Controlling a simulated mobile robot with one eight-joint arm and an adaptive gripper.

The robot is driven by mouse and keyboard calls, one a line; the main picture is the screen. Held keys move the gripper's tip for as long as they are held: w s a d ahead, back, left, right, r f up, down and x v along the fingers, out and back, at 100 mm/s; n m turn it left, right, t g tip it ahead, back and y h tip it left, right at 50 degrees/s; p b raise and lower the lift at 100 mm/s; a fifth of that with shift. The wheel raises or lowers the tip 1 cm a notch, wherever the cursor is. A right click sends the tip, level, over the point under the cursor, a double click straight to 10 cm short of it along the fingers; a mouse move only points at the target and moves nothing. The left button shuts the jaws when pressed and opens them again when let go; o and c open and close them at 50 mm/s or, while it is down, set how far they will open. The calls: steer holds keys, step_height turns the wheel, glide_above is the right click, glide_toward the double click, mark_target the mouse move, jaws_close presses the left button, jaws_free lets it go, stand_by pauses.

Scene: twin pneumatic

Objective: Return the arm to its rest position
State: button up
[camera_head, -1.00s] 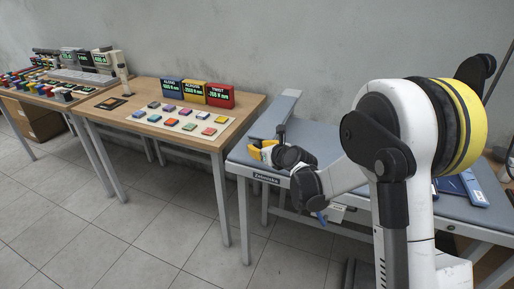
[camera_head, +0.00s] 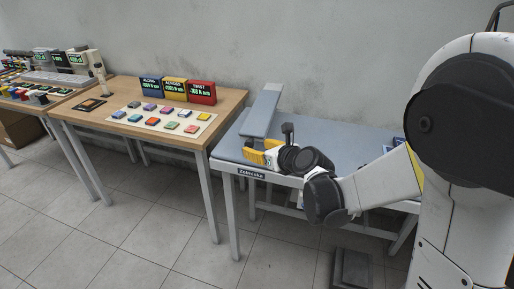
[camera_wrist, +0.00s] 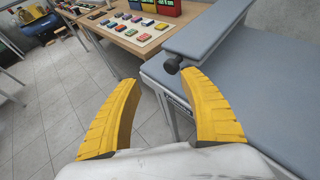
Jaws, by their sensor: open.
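My gripper (camera_wrist: 160,120) shows in the wrist view as two yellow ribbed fingers, spread apart with nothing between them. In the head view my gripper (camera_head: 257,157) is partly hidden by my own dark wrist joints. It is over or near the front edge of the grey-blue table (camera_head: 228,143), which is marked "Zelmonka". My white arm reaches in from the right of the head view. In the wrist view the table (camera_wrist: 270,85) fills the right side and floor shows between the fingers.
A grey raised plate (camera_head: 263,110) stands on the table close behind my gripper. A wooden table (camera_head: 128,96) to the left bears coloured blocks on a white sheet (camera_head: 190,133) and blue, yellow and red display boxes (camera_head: 201,92). Tiled floor (camera_head: 120,225) in front is open.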

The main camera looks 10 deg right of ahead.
steer(key=s+d+r+n+g+h, duration=0.1)
steer(key=s+d+n, duration=0.4)
steer(key=s+n, duration=1)
steer(key=s+d+r+n+g+h, duration=0.1)
steer(key=s+d+n+g+h, duration=0.3)
steer(key=s+n, duration=1.1)
steer(key=shift+d+r+n+h, duration=0.15)
steer(key=shift+d+n+h, duration=0.15)
steer(key=shift+d+n, duration=0.25)
